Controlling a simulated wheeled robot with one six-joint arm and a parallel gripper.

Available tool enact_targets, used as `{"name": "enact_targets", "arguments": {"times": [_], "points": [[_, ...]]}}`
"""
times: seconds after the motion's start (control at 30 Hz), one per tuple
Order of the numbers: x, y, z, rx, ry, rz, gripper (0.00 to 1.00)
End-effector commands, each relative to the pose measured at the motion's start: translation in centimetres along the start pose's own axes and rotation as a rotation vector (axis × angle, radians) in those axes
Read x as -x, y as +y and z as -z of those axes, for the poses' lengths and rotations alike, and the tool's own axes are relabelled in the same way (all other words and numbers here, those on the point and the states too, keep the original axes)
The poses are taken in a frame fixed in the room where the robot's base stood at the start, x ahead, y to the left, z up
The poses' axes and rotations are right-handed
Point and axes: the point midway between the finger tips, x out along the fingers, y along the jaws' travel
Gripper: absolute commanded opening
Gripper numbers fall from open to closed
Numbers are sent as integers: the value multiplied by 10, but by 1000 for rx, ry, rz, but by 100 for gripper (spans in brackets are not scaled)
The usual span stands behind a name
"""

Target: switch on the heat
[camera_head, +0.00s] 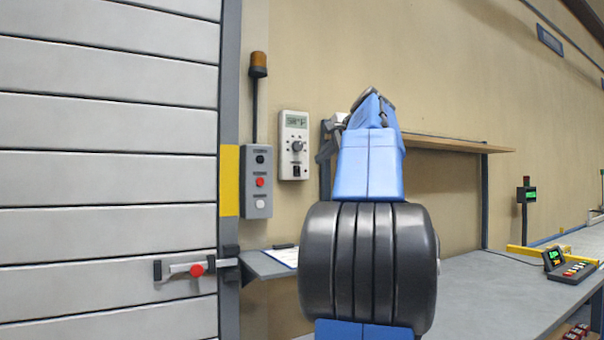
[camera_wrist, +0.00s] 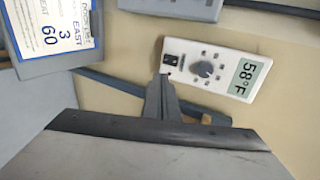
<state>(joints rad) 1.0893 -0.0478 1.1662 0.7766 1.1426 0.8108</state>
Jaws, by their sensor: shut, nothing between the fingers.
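The white heat control unit (camera_head: 294,145) is fixed to the wall right of the roller door. It has a display at the top, a round knob in the middle and a black switch (camera_head: 296,170) at the bottom. In the wrist view the unit (camera_wrist: 230,57) lies turned sideways, its display reading 58°F, with the knob (camera_wrist: 204,69) and the black switch (camera_wrist: 171,59). My gripper (camera_wrist: 164,78) is shut and empty, its tips just below the switch in that picture; I cannot tell whether they touch it. In the head view my arm mostly hides the gripper.
A grey button box (camera_head: 257,182) with an amber beacon (camera_head: 258,65) above it stands left of the unit. A wooden shelf (camera_head: 455,145) and a grey bench (camera_head: 480,290) lie to the right. The door has a red-knobbed latch (camera_head: 197,270). A labelled box (camera_wrist: 60,60) shows at upper left.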

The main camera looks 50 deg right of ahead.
Motion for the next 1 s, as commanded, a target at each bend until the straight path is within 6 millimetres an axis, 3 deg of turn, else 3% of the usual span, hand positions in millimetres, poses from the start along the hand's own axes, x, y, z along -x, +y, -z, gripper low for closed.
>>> {"name": "enact_targets", "arguments": {"times": [0.47, 1.0], "points": [[-9, 0, 1, -2, -1, 0, 0], [-99, 1, 0, -1, -2, -2, 0]]}}
